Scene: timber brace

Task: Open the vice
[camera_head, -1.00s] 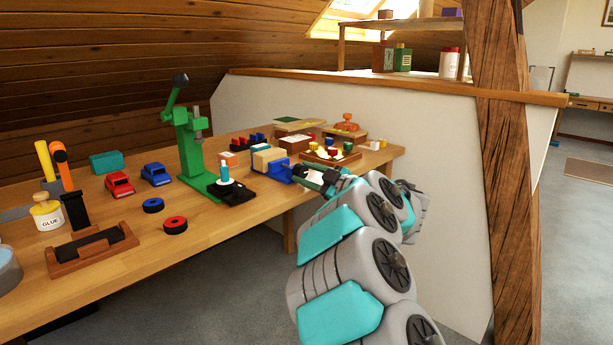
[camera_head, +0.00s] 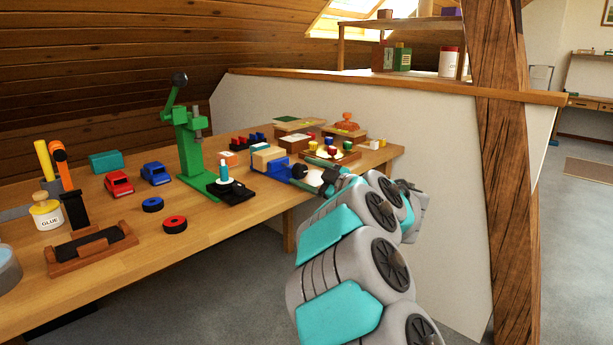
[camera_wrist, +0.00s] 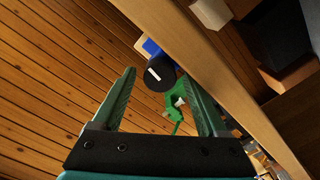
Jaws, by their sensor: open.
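The blue vice (camera_head: 277,168) sits at the right front edge of the workbench, with a pale wooden block (camera_head: 265,157) at its jaws. In the wrist view, part of its blue body (camera_wrist: 151,48) shows behind a round black knob (camera_wrist: 160,76) with a white mark. My gripper (camera_head: 297,171) is open just right of the vice. In the wrist view, my gripper (camera_wrist: 158,75) has its two green fingers spread, with the knob between and beyond their tips. I see no contact. The gap between the vice's jaws cannot be made out.
A green press (camera_head: 190,145) stands left of the vice, with a black clamp-like thing (camera_head: 237,193) at its foot. The bench edge (camera_wrist: 225,75) runs close beside my right finger. A timber post (camera_head: 498,170) stands right.

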